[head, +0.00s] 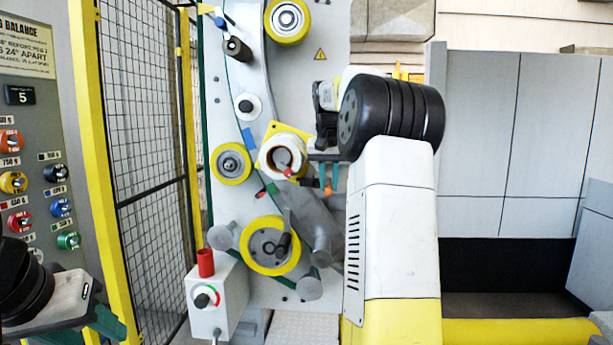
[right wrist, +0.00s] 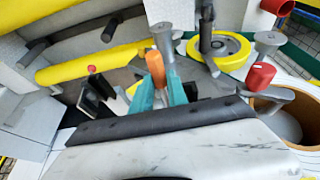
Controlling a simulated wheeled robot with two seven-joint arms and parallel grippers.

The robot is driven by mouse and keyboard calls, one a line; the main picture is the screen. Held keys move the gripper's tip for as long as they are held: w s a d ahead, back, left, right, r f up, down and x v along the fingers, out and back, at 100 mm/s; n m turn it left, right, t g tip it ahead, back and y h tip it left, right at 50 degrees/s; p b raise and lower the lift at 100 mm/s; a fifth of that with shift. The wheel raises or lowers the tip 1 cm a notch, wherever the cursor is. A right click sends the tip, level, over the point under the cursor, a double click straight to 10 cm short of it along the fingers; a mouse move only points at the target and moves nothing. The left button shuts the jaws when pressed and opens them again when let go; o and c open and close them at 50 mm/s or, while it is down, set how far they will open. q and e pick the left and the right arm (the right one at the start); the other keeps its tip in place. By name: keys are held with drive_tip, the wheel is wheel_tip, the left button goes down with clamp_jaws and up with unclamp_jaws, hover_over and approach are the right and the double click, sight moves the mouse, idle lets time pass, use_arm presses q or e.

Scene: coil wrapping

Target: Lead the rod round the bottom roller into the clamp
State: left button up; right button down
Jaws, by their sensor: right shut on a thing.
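My right gripper (head: 325,158) is at the machine's right side, above and right of the bottom roller (head: 268,245), a yellow-rimmed wheel with a grey face. In the right wrist view its teal fingers (right wrist: 158,92) are shut on an orange-ended piece, which I take to be the rod (right wrist: 155,66); its orange end also shows below the fingers in the head view (head: 328,188). The bottom roller shows beyond the fingers in the wrist view (right wrist: 222,48). I cannot make out the clamp for certain. My left gripper (head: 105,322) is at the lower left, partly cut off, its jaw state unclear.
A white roll (head: 284,156) with a red-tipped lever is left of my right gripper. Grey posts (head: 309,288) stand around the bottom roller. A control box (head: 215,298) with a red cylinder is lower left. A yellow-framed mesh fence (head: 145,120) stands further left.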

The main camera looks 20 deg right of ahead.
drive_tip(key=shift+f, duration=2.1)
drive_tip(key=w+a+f, duration=0.1)
drive_tip(key=a+f, duration=0.2)
drive_tip(key=f, duration=0.6)
drive_tip(key=shift+w+a, duration=0.2)
drive_tip(key=shift+w, duration=0.15)
drive_tip(key=w+a+f, duration=0.2)
drive_tip(key=a+f, duration=0.2)
drive_tip(key=f, duration=0.2)
idle(0.5)
drive_tip(key=shift+s, duration=0.1)
idle(0.4)
wheel_tip(320, 180, down, 6)
idle(0.8)
